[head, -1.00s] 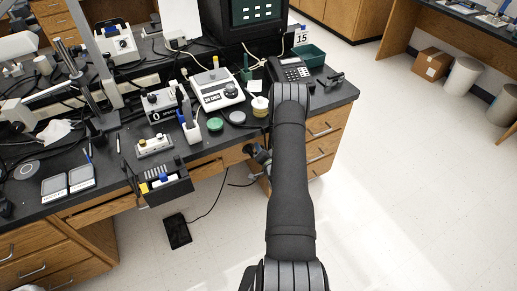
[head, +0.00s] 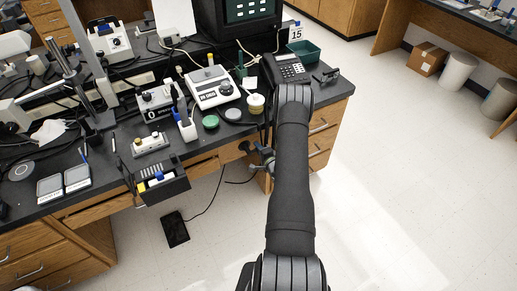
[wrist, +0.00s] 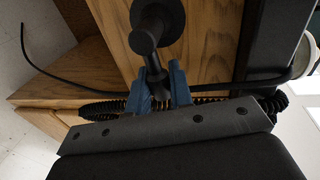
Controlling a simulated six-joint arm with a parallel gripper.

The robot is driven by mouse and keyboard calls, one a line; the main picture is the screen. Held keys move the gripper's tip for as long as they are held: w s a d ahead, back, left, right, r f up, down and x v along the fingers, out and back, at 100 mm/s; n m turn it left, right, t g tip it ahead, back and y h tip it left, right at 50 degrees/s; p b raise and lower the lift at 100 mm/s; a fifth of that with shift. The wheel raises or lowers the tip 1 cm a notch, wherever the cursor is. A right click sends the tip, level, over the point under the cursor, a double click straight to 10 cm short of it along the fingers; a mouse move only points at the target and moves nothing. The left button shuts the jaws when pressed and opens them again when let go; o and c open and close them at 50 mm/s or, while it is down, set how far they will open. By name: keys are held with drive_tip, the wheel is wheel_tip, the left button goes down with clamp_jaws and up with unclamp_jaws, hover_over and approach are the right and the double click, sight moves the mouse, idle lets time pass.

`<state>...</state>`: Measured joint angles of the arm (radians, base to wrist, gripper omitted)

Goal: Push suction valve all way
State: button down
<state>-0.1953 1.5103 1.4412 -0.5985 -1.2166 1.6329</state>
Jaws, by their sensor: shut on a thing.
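The suction valve (wrist: 156,24) is a black round fitting with a stem and a narrow handle, on the wooden front of the bench. In the head view it is a small dark shape (head: 246,147) under the bench edge, left of my arm. My gripper (wrist: 157,76) has two blue fingers, one on each side of the black handle, shut on it. In the head view my gripper (head: 265,157) is small and partly hidden by my arm.
A black cable (wrist: 60,72) and a ribbed hose (wrist: 105,109) run close behind the fingers. The black benchtop (head: 120,170) holds a scale (head: 212,88), a phone (head: 290,67) and several bottles and jars. A black pad (head: 174,229) lies on the floor.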

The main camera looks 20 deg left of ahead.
drive_tip(key=shift+s+f, duration=0.1)
idle(0.3)
drive_tip(key=c, duration=1.3)
unclamp_jaws()
drive_tip(key=shift+c, duration=0.2)
drive_tip(key=v, duration=1.7)
drive_tip(key=shift+d, duration=0.15)
drive_tip(key=x, duration=1.7)
drive_tip(key=shift+a, duration=0.2)
drive_tip(key=shift+d, duration=0.15)
